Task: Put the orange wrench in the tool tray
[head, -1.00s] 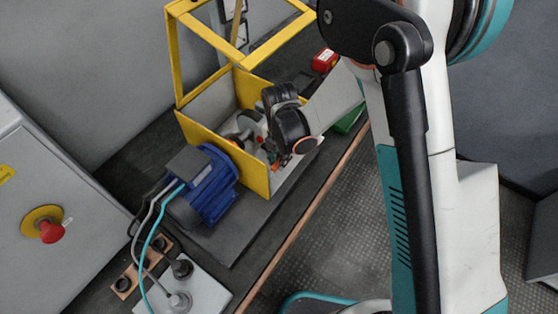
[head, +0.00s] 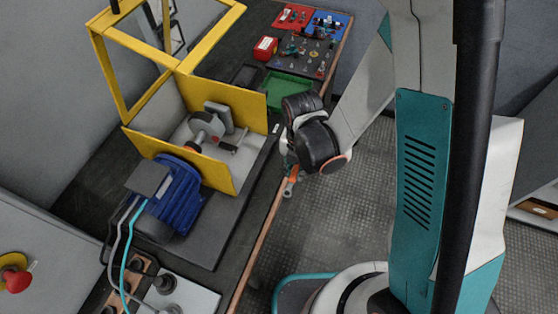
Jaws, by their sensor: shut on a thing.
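The orange wrench (head: 291,184) hangs below my gripper (head: 289,169), with its orange end showing. My gripper is shut on it, over the bench's right edge near the copper strip. The wrist and arm hide most of the fingers and the wrench's upper part. A shallow green tray (head: 284,92), which looks like the tool tray, lies on the bench above and behind the gripper. What I see of its floor looks empty, and my wrist covers part of its near edge.
A yellow guard frame (head: 195,163) around a shaft and grey block stands left of my gripper, beside a blue motor (head: 178,200). A red box (head: 265,48), a red mat (head: 294,16) and a blue mat with small parts (head: 333,24) lie behind the green tray. Open floor is at right.

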